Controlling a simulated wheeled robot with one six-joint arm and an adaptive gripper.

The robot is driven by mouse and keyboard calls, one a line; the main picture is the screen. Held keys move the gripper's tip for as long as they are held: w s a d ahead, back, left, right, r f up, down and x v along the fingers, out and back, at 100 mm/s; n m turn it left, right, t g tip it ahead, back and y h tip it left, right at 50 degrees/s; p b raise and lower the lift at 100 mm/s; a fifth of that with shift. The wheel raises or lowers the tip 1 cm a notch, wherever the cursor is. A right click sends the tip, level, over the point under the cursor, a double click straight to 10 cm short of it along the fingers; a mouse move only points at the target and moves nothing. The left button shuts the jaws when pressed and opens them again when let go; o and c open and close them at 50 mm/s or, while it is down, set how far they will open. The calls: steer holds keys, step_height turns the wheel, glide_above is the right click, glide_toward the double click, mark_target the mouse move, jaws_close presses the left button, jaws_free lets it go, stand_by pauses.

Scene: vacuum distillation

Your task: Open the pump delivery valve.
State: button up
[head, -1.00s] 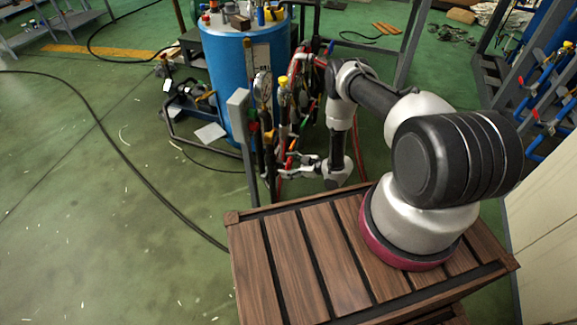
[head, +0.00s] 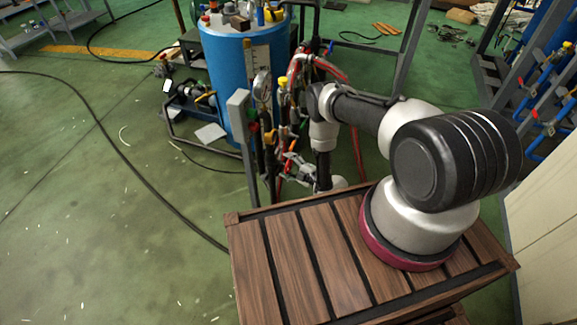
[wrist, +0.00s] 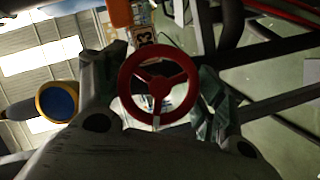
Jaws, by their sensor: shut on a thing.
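A red three-spoke handwheel (wrist: 160,87) is in the middle of the wrist view, seen face on. My gripper (wrist: 155,92) has one finger on each side of its rim and is shut on it. In the head view my gripper (head: 294,168) is at the valve and pipe cluster in front of the blue tank; the wheel is too small and crowded there to make out. A tag (wrist: 143,38) with dark characters is just above the wheel, partly covered. I cannot tell from the tag which valve this is.
The blue tank (head: 238,85) stands behind the cluster. A grey post (head: 246,150) rises left of my gripper. A pressure gauge (head: 262,87), a yellow-topped fitting (head: 282,84) and red hoses (head: 327,66) crowd close by. The green floor at left is mostly clear, with a black cable.

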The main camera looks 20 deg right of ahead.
steer(key=n+t, duration=0.1)
steer(key=n, duration=0.2)
steer(key=n+t+y, duration=0.1)
steer(key=n, duration=0.1)
steer(key=shift+n+t, duration=0.3)
steer(key=shift+n, duration=0.1)
stand_by(0.5)
steer(key=o, duration=0.7)
steer(key=shift+v, duration=3.75)
